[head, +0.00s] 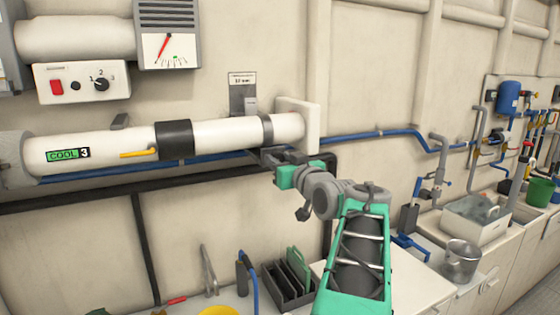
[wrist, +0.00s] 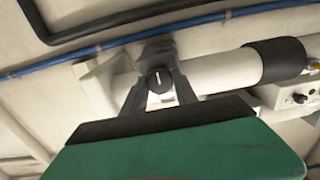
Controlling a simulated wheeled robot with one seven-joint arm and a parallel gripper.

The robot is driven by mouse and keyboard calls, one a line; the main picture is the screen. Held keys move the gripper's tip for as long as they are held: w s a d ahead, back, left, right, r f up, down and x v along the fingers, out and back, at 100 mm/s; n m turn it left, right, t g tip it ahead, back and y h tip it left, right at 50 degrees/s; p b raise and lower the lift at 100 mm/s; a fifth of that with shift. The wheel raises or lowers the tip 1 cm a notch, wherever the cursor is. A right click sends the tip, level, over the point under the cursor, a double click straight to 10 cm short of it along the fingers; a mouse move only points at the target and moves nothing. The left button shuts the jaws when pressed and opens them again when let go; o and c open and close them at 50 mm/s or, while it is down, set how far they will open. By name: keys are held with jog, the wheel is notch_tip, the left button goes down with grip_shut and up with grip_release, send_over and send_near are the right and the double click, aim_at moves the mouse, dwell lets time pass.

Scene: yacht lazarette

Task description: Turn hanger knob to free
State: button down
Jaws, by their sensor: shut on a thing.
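The hanger knob (wrist: 161,80) is a round black knob with a white pointer line. In the wrist view the line stands nearly upright, leaning slightly. My gripper (wrist: 160,83) has its two grey fingers on either side of the knob, shut on it. In the head view my gripper (head: 268,157) reaches the underside of the white pipe (head: 225,133), just below the dark hanger band (head: 267,129), and hides the knob. The hanger's grey wall plate (head: 242,97) carries a small label, too small to read.
A blue hose (head: 360,134) and a black rail (head: 75,202) run along the wall close to my gripper. A yellow lever (head: 137,154) sits on the pipe to the left, near a "COOL 3" label. Below are a dark rack (head: 290,280), a sink and a metal pot (head: 460,258).

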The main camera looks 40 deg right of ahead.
jog(key=shift+f+n+b, duration=0.2)
jog(key=shift+n+b, duration=0.1)
jog(key=shift+b, duration=0.6)
jog(key=n+b, duration=2.4)
jog(key=n, duration=0.6)
jog(key=shift+r+n, duration=0.15)
jog(key=shift+n, duration=0.25)
jog(key=n, duration=0.4)
jog(key=shift+b, duration=0.4)
jog(key=shift+n, duration=0.4)
